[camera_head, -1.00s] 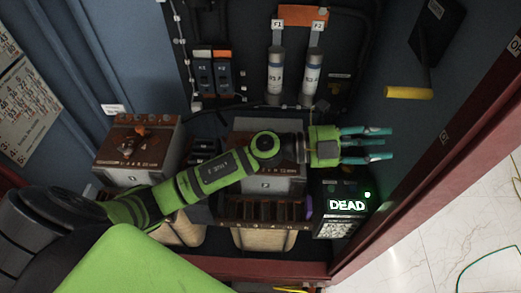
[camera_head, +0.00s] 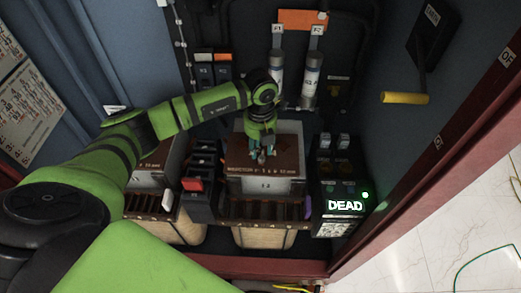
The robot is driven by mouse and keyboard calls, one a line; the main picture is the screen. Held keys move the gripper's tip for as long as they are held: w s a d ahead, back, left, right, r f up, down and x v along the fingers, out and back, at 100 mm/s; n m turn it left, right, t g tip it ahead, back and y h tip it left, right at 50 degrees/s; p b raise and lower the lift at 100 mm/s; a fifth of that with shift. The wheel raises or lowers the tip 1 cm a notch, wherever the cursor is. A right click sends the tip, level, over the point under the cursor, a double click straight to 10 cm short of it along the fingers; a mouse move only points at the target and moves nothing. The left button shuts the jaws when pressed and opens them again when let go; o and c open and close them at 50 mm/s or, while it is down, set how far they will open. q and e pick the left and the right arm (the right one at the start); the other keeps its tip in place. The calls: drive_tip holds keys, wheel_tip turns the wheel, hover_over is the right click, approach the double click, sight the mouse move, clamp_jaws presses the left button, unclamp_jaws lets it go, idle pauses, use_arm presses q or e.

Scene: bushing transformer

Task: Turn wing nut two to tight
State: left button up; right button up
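My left gripper (camera_head: 262,148) points down over the brown top plate (camera_head: 292,150) of the middle transformer block (camera_head: 265,186). Its teal fingers are bunched close at the middle of the plate. Something small and pale shows between or beside the fingertips, but it is too small to tell whether it is a wing nut or whether the fingers touch it. Wing nut two cannot be made out clearly. My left arm crosses most of the other brown-topped block (camera_head: 148,180) at the left, hiding much of its top. My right gripper is not in view.
Two fuses (camera_head: 311,80) stand behind the middle block. A black box (camera_head: 342,205) reading DEAD with a green light is to its right. A yellow-handled lever (camera_head: 404,98) juts from the right wall. A black switch with a red part (camera_head: 193,184) stands between the blocks.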

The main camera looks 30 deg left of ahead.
sight(262, 157)
use_arm(q)
drive_tip(key=shift+f+p, duration=0.3)
drive_tip(key=shift+f, duration=1.3)
clamp_jaws()
drive_tip(key=shift+f+m+b, duration=0.25)
drive_tip(key=shift+m+b, duration=0.95)
drive_tip(key=shift+b, duration=0.05)
drive_tip(key=m+b, duration=0.8)
drive_tip(key=m, duration=0.1)
drive_tip(key=shift+w+a+f+b, duration=0.1)
drive_tip(key=shift+w+b, duration=0.05)
drive_tip(key=shift+b, duration=0.25)
drive_tip(key=m+b, duration=0.4)
drive_tip(key=shift+m, duration=0.3)
drive_tip(key=shift+r, duration=0.2)
